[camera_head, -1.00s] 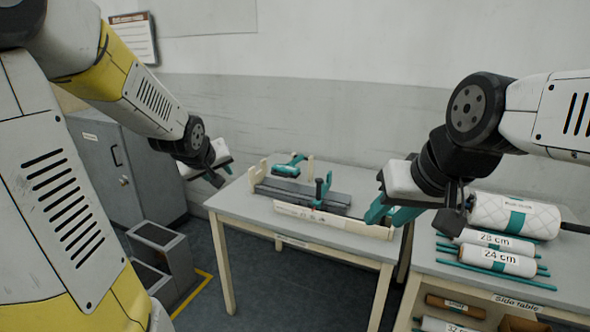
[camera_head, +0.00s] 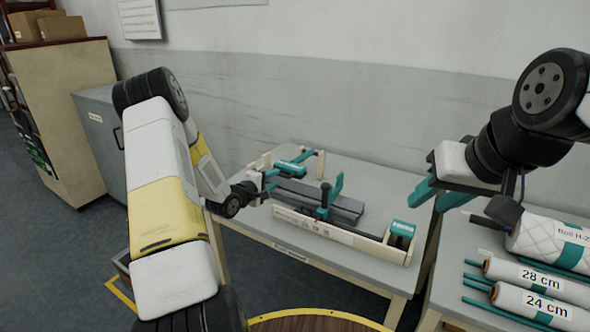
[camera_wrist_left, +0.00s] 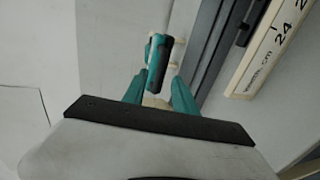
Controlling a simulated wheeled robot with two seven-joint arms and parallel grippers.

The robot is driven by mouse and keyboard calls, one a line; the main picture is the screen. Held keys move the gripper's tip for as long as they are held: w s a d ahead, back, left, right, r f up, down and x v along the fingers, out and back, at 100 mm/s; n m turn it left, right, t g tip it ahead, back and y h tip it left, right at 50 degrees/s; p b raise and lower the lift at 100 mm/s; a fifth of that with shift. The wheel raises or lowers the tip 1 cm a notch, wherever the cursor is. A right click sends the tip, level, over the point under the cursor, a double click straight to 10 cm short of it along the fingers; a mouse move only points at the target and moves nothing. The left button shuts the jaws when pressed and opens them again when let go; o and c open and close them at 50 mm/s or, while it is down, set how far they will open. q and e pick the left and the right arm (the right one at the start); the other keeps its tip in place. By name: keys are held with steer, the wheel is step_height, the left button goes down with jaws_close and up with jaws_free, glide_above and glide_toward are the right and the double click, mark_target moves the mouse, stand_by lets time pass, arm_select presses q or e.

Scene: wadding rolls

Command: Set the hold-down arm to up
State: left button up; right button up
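A bench jig (camera_head: 310,225) with dark rails and a cream scale board stands on the grey table (camera_head: 375,180). At its back, a teal-and-black handle (camera_head: 290,168) lies low between cream posts. Nearer the front, a dark post with a teal lever (camera_head: 337,187) stands up. I cannot tell for sure which part is the hold-down arm. My left gripper (camera_head: 269,179) is at the jig's left end, partly hidden by its wrist. In the left wrist view, its fingers (camera_wrist_left: 158,92) are apart, with a teal-and-black handle (camera_wrist_left: 157,62) ahead between them. My right gripper (camera_head: 437,194) is open and empty, right of the jig.
A side table at right holds a quilted roll (camera_head: 545,240) and white rolls marked 28 cm (camera_head: 535,276) and 24 cm (camera_head: 540,303), with teal rods. A grey cabinet (camera_head: 100,140) and tan shelving (camera_head: 65,110) stand at left. The wall is behind the table.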

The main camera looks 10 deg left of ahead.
mark_target(281, 175)
arm_select(q)
steer(key=x, duration=0.5)
steer(key=shift+w+d, duration=0.1)
steer(key=shift+w, duration=0.3)
jaws_close()
stand_by(1.0)
